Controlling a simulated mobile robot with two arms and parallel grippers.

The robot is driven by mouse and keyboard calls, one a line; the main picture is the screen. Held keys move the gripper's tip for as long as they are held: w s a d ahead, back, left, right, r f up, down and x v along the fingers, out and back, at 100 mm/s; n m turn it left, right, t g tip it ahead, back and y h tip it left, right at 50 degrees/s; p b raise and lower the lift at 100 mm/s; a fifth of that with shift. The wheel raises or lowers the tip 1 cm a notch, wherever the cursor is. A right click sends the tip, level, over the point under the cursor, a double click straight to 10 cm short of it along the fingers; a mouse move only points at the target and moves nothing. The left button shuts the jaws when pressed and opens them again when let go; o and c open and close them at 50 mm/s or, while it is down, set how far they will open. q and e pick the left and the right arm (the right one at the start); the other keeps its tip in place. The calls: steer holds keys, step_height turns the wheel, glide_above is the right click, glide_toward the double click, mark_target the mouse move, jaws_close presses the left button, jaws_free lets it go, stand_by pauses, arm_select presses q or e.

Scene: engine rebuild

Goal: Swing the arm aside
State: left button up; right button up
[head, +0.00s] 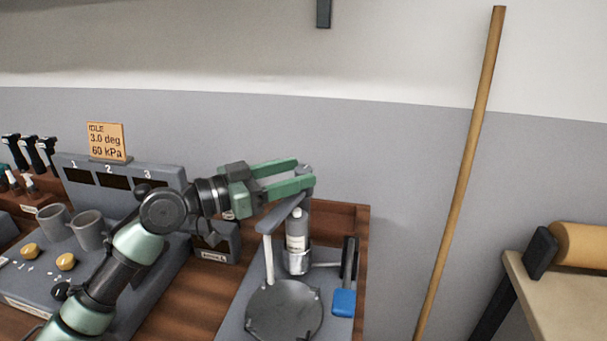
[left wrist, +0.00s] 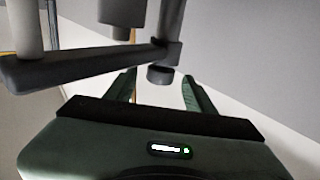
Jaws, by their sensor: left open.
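The grey swing arm (head: 279,213) stands on a pale post (head: 268,258) at the workstation. It also crosses the left wrist view (left wrist: 85,68), with a dark round end piece (left wrist: 160,74) at its tip. My left gripper (head: 307,173) is open at the arm's far end. In the left wrist view my fingers (left wrist: 158,84) lie on either side of the end piece; I cannot tell whether they touch it. A grey bottle-like cylinder (head: 297,228) sits upright in a metal holder beside the post. My right gripper is not in view.
A round dark plate (head: 284,311) lies below the arm, with a blue pad (head: 344,302) to its right. A wooden rim (head: 363,250) edges the station. Left are mugs (head: 88,229), a numbered panel (head: 108,178) and a sign (head: 106,141). A wooden pole (head: 465,165) leans at right.

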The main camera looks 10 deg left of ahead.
arm_select(q)
steer(key=b+v, duration=0.1)
steer(key=v, duration=0.4)
